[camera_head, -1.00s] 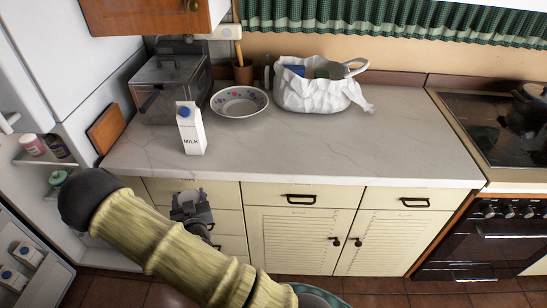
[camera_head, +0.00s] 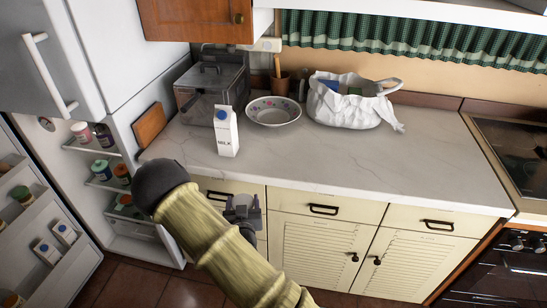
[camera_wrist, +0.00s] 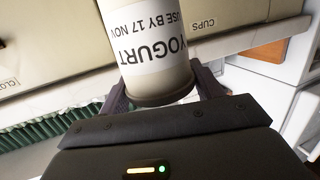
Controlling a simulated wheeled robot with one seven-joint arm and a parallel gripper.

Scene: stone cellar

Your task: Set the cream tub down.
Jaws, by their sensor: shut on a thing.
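A cream-coloured tub (camera_wrist: 157,45) with the printed words YOGURT and USE BY 17 NOV fills the top middle of the wrist view. My gripper (camera_wrist: 162,84) is shut on the tub, one finger on each side; the tub's upper part in that view runs out of the frame. In the head view my gripper (camera_head: 243,208) is in front of the drawer fronts, beyond my arm. The tub cannot be made out there.
The marble worktop (camera_head: 330,170) has wide free room at its front and right. A milk carton (camera_head: 227,132), a patterned bowl (camera_head: 273,111) and a white bag (camera_head: 345,105) stand on it. The open fridge (camera_head: 110,165) at left has jars on its shelves.

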